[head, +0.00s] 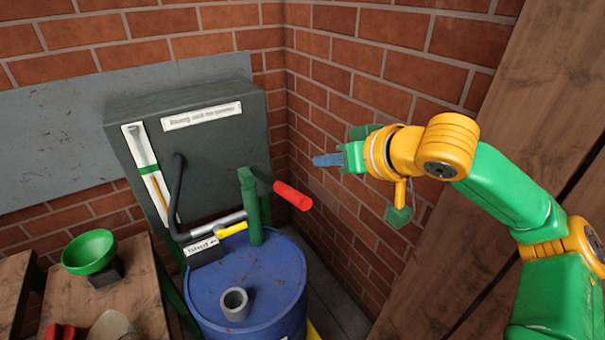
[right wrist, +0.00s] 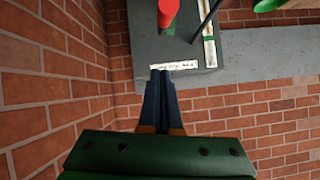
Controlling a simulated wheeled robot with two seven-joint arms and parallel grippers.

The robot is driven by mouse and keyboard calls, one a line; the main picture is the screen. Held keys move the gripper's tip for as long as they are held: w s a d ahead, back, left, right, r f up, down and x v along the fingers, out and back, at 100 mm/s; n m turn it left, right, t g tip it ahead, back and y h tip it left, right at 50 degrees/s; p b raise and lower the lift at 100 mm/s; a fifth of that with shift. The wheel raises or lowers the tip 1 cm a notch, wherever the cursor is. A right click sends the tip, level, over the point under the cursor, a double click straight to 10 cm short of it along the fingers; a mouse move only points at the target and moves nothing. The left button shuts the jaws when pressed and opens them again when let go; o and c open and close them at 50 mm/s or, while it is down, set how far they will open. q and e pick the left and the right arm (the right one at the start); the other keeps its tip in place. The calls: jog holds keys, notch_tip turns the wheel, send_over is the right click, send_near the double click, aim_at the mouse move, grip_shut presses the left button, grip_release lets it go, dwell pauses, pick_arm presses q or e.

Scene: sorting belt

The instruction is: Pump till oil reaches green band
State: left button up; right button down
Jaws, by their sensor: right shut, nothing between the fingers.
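The oil gauge (head: 150,172) is a tall white strip on the grey box; it also shows in the right wrist view (right wrist: 209,48). A green band (head: 148,170) crosses it, and a yellow oil column (head: 159,198) stands below, its top close under the band. The pump (head: 252,205) is green on a blue barrel (head: 270,290), with a red handle grip (head: 292,195), also in the right wrist view (right wrist: 168,12). My right gripper (head: 318,160) is shut and empty, apart from the red grip, above and right of it. My left gripper is out of view.
A yellow valve lever (head: 233,229) sits on the grey pipe beside the pump. A green funnel (head: 89,252) stands on a wooden bench (head: 130,290) at left. Brick walls meet behind the barrel; wooden boards (head: 500,130) rise at right.

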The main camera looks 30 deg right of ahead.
jog(key=s+a, duration=0.1)
jog(key=p, duration=0.3)
send_over(298, 192)
jog(key=w, duration=0.1)
jog(key=f, duration=0.4)
jog(key=shift+d+f, duration=0.25)
jog(key=shift+d, duration=0.1)
jog(key=f, duration=0.3)
jog(key=shift+s+a+f, duration=0.25)
jog(key=shift+s+a, duration=0.05)
jog(key=shift+s, duration=0.1)
jog(key=shift+s+f, duration=0.1)
jog(key=shift+f, duration=0.25)
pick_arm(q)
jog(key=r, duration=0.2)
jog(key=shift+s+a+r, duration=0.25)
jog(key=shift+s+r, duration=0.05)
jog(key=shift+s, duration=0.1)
